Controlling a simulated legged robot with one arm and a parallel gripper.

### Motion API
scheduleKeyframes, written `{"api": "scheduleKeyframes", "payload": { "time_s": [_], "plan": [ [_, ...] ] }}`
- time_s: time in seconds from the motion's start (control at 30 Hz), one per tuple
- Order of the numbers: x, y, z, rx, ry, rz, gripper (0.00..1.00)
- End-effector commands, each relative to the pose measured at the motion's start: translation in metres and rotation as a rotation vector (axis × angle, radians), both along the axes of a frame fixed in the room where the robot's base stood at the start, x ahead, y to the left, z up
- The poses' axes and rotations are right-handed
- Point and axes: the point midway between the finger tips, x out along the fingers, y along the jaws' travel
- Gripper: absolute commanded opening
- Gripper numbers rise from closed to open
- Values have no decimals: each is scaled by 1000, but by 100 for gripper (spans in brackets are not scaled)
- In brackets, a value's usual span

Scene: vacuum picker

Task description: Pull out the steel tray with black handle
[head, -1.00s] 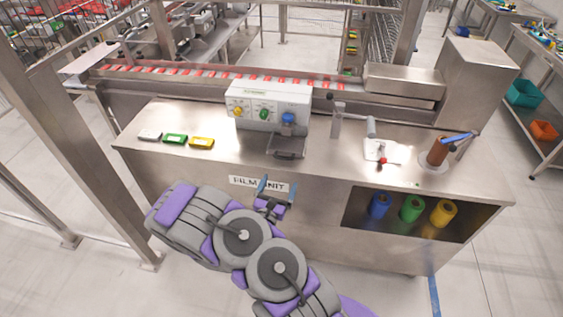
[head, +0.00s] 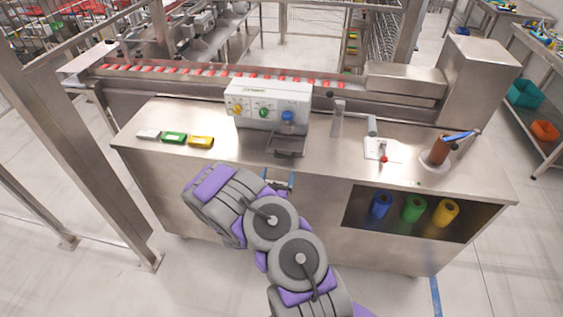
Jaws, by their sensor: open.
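The steel tray (head: 286,141) sits at the foot of the white control box (head: 268,104), on the steel bench top. Its black handle (head: 289,155) is at its front side, toward me. My arm hides part of the bench front below.
White, green and yellow blocks (head: 174,138) lie on the bench at left. A small stand with a red knob (head: 383,158) and a brown roll (head: 437,151) are at right. Blue, green and yellow rolls (head: 413,208) sit in the opening below. A conveyor (head: 200,76) runs behind.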

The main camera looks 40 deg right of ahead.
Motion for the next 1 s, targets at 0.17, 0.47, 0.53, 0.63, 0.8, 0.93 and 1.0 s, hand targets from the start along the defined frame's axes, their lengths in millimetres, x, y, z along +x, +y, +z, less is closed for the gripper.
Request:
{"api": "scheduleKeyframes", "payload": {
  "time_s": [0.17, 0.47, 0.53, 0.63, 0.8, 0.93, 1.0],
  "plan": [
    [20, -25, 0, -1, -7, -4, 96],
    [48, -57, 0, 0, -5, -1, 96],
    [52, -60, 0, 0, -4, -1, 96],
    [54, -63, 1, -1, -2, 0, 96],
    [55, -64, 1, -2, -1, 0, 96],
    [54, -64, 1, -2, -1, 1, 94],
    [55, -64, 1, -2, -1, 1, 88]
  ]
}}
